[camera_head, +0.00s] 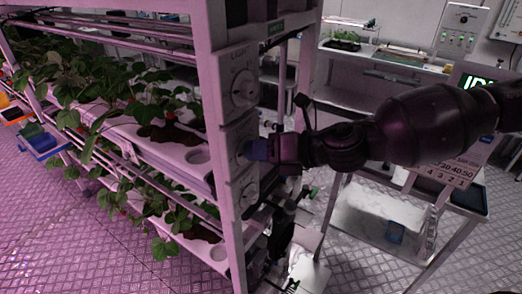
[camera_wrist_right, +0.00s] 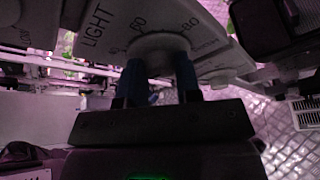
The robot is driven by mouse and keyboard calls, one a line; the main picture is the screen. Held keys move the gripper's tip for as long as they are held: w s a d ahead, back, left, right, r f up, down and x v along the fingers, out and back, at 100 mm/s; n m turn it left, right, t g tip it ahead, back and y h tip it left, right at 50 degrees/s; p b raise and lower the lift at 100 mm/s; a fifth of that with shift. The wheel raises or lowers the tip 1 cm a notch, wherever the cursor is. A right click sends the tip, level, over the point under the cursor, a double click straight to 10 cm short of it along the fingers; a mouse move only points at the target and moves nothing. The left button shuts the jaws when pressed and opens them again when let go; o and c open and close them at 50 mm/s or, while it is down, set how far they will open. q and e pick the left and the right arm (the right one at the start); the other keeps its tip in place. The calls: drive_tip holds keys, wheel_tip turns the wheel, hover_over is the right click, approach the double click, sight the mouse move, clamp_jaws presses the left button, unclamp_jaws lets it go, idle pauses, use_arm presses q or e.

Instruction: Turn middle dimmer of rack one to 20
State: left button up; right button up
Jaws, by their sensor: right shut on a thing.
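The near post of the rack (camera_head: 217,130) carries three white dimmer plates in a column. The top dimmer (camera_head: 243,88), marked LIGHT, is clear to see, and the lower dimmer (camera_head: 249,193) shows below. The middle dimmer (camera_head: 236,135) is partly covered by my right gripper (camera_head: 256,150), whose arm comes in from the right. In the right wrist view the blue fingers of the right gripper (camera_wrist_right: 158,80) are on either side of the round white knob (camera_wrist_right: 158,46) and shut on it. The plate shows LIGHT and scale figures; the knob's setting cannot be read. My left gripper is not in view.
Strawberry plants (camera_head: 150,100) grow in the rack's white troughs. A trolley (camera_head: 375,205) stands behind my right arm. A bench (camera_head: 385,57) and a wall panel with a knob (camera_head: 461,25) are at the back. The patterned floor (camera_head: 50,215) at the lower left is clear.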

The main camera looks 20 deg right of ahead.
drive_tip(key=shift+s+f, duration=0.15)
idle(0.4)
drive_tip(key=o, duration=0.9)
drive_tip(key=shift+o, duration=0.2)
drive_tip(key=b+v, duration=0.2)
drive_tip(key=v, duration=0.8)
drive_tip(key=shift+s+r+b, duration=0.25)
drive_tip(key=shift+b, duration=0.1)
drive_tip(key=shift+d, duration=0.15)
